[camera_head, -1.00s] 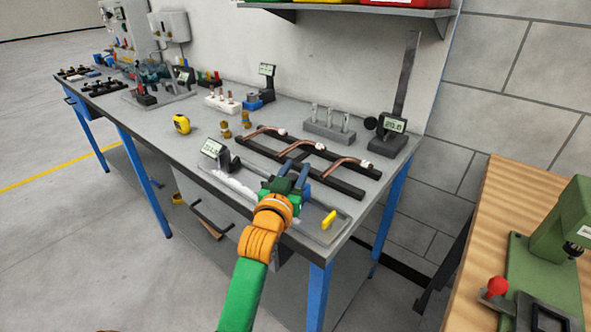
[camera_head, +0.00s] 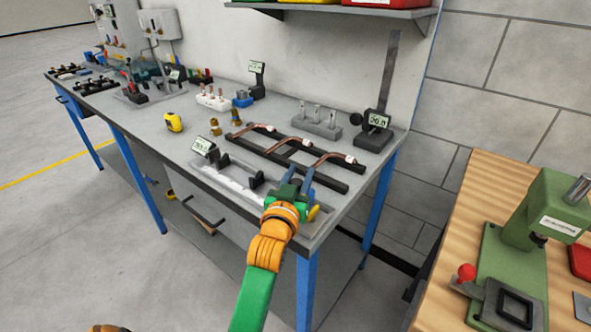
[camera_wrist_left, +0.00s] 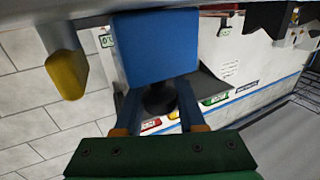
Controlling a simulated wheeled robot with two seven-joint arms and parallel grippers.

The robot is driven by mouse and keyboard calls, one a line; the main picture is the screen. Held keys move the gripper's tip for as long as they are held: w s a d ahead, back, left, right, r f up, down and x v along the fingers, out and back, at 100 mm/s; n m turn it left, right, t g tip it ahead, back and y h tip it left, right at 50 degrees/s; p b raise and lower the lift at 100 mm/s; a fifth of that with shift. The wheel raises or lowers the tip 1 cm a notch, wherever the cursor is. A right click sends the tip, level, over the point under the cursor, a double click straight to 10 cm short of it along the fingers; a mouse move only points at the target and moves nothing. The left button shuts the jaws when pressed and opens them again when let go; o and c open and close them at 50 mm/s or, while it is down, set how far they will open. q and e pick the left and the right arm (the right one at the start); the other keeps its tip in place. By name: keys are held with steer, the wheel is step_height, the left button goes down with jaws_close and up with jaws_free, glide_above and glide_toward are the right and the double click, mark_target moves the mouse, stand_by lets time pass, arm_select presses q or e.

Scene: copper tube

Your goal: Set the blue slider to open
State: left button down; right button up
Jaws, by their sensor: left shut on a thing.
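The blue slider (camera_wrist_left: 155,45) shows as a blue block in the left wrist view, at the fingertips of my left gripper (camera_wrist_left: 158,90). The gripper is shut on it. In the head view my left gripper (camera_head: 299,178) is over the right part of the grey gauge fixture (camera_head: 238,180) at the bench's front edge, and I cannot make out the slider there. A yellow knob (camera_head: 314,213) on the fixture is just right of the gripper; it also shows left of the slider in the wrist view (camera_wrist_left: 66,74). My right gripper is not in view.
The fixture's display (camera_head: 203,145) stands at its left end, with a black jaw (camera_head: 256,180) on the rail. Copper tubes (camera_head: 285,145) lie on a black rack just behind. A height gauge (camera_head: 375,128) stands at the back right. A wooden bench (camera_head: 470,205) is to the right.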

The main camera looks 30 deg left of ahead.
arm_select(q)
steer(key=shift+a, duration=0.1)
steer(key=c, duration=0.5)
jaws_free()
steer(key=shift+w, duration=0.1)
steer(key=b+v, duration=0.1)
steer(key=v, duration=0.5)
steer(key=shift+s+f, duration=0.1)
steer(key=shift+s, duration=0.55)
steer(key=shift+w, duration=0.1)
